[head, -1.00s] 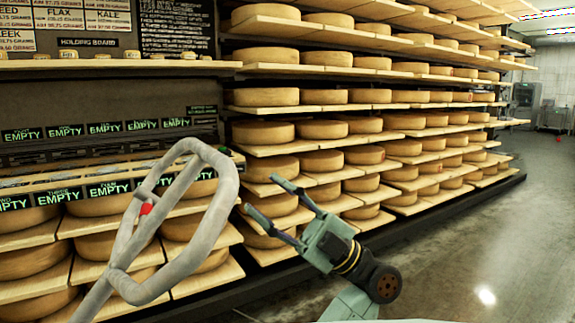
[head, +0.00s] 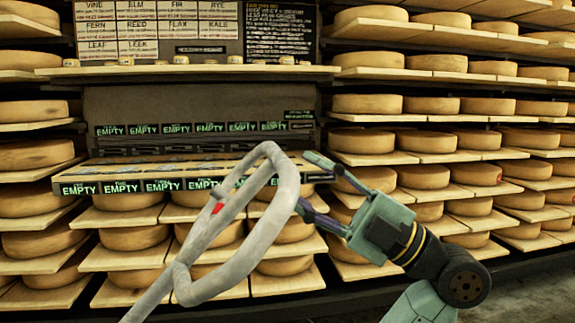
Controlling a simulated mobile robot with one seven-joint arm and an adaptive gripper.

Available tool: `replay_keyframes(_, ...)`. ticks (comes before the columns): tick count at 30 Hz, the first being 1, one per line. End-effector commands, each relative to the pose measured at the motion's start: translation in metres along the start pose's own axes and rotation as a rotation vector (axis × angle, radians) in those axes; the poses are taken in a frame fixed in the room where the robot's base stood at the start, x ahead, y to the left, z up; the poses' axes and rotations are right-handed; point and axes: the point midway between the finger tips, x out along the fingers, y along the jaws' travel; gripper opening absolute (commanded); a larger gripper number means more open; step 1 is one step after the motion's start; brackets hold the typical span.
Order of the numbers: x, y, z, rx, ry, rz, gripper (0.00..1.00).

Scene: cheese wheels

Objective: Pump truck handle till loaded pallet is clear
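The grey looped truck handle (head: 275,226) stands tilted in front of the shelves, with a small red lever (head: 217,208) inside its loop. My gripper (head: 304,180) is open, just right of the upper part of the loop. Its two fingers point left, one higher and one lower, with their tips close beside the handle's right bar. I cannot tell whether they touch it. Nothing shows between the fingers. The truck's body, its forks and the loaded pallet are out of view.
Shelves of cheese wheels (head: 367,141) fill the background. A holding board (head: 200,120) with several "EMPTY" labels hangs behind the handle, with price signs above. A bit of open floor (head: 540,297) shows at the lower right.

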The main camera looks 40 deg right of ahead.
Motion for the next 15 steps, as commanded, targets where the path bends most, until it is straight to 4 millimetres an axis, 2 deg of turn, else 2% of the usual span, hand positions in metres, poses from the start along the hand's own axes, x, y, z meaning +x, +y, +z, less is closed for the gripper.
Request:
replay_keyframes(3,0.021,0.000,-0.001,0.000,0.002,-0.001,0.41)
replay_keyframes(6,0.032,0.000,0.000,0.000,0.001,-0.001,0.41)
replay_keyframes(15,0.042,0.000,0.000,0.000,0.000,0.000,0.41)
